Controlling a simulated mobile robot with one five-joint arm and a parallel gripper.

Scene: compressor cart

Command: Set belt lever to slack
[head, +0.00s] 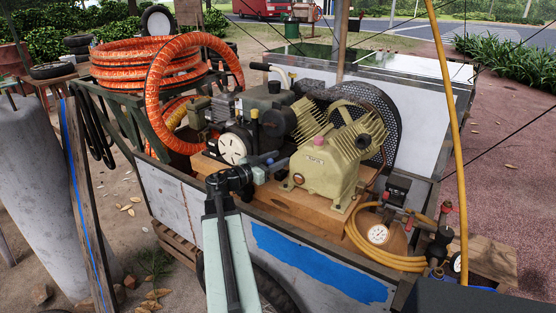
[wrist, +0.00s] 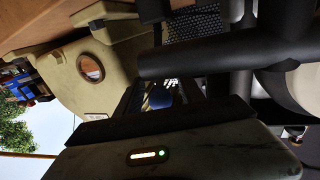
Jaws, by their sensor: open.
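My gripper (head: 266,166) is at the front of the cart, between the engine (head: 238,142) and the cream compressor (head: 325,165). A blue rounded piece, possibly the belt lever's grip (wrist: 161,97), shows between my open dark fingers in the wrist view. I cannot tell whether the fingers touch it. In the head view a small blue-grey piece (head: 265,158) shows beside my gripper; the rest of any lever there is hidden. The cream compressor body, with a round window, also fills the upper left of the wrist view (wrist: 55,75).
A black mesh belt guard (head: 384,118) stands behind the compressor. Orange hose coils (head: 130,62) lie at the left. A pressure gauge (head: 378,234) and yellow hose (head: 385,262) are at the front right. A yellow pole (head: 452,110) rises at the right.

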